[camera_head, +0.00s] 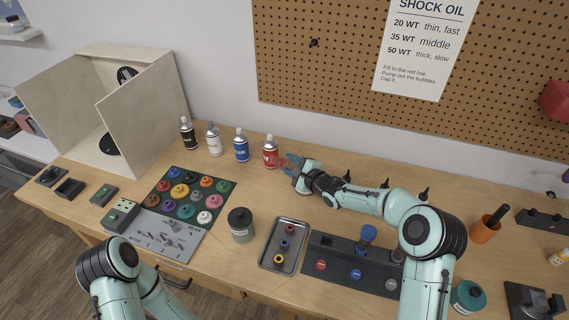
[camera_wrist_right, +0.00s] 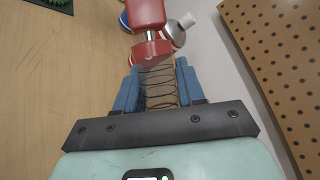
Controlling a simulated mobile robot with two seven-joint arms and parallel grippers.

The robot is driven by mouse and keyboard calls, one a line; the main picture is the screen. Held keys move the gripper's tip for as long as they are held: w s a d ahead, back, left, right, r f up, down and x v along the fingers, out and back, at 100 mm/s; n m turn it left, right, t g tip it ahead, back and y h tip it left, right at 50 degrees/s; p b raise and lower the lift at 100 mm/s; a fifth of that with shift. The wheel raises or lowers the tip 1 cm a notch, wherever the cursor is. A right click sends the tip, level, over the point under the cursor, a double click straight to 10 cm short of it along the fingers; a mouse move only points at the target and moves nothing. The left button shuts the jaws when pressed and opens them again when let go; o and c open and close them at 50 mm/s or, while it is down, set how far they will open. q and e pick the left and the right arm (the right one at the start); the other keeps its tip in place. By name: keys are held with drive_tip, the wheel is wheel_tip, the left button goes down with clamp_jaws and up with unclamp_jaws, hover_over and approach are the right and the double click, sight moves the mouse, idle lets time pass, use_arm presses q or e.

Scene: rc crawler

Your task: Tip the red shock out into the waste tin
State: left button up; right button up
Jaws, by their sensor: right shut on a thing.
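My right gripper (camera_head: 289,161) is at the back of the bench, close to the red-labelled spray can (camera_head: 270,148). In the right wrist view its blue fingers (camera_wrist_right: 158,88) are shut on the coil spring of the red shock (camera_wrist_right: 147,14). The shock's red body and short metal rod stick out beyond the fingertips. A grey-green tin (camera_head: 241,228) with a dark top stands mid-bench, left of the tray. A teal tin (camera_head: 467,299) stands at the lower right. I cannot tell which is the waste tin. My left gripper is out of view.
A metal tray (camera_head: 264,262) holds small coloured parts. Right of it is a dark stand (camera_head: 336,247) with red, blue and grey round tops. Black, white and blue cans (camera_head: 241,148) line the back. A mat (camera_head: 228,190) of coloured gears lies left. Pegboard (camera_head: 330,70) rises behind.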

drive_tip(key=shift+r, duration=0.1)
idle(0.3)
drive_tip(key=shift+n+h, duration=0.3)
drive_tip(key=shift+n, duration=0.1)
drive_tip(key=shift+n+g+h, duration=0.4)
drive_tip(key=n+h+b, duration=0.1)
drive_tip(key=f+n+h+b, duration=0.1)
drive_tip(key=shift+s+g+b, duration=0.2)
drive_tip(key=shift+g+b, duration=0.1)
drive_tip(key=shift+w+n+h+b, duration=0.1)
drive_tip(key=shift+n+h+b, duration=0.25)
drive_tip(key=shift+b, duration=0.2)
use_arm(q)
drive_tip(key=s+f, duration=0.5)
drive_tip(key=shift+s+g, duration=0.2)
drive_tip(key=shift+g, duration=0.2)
use_arm(e)
drive_tip(key=shift+d+r, duration=0.1)
drive_tip(key=shift+r, duration=0.05)
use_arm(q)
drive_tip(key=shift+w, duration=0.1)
use_arm(e)
drive_tip(key=shift+w, duration=0.1)
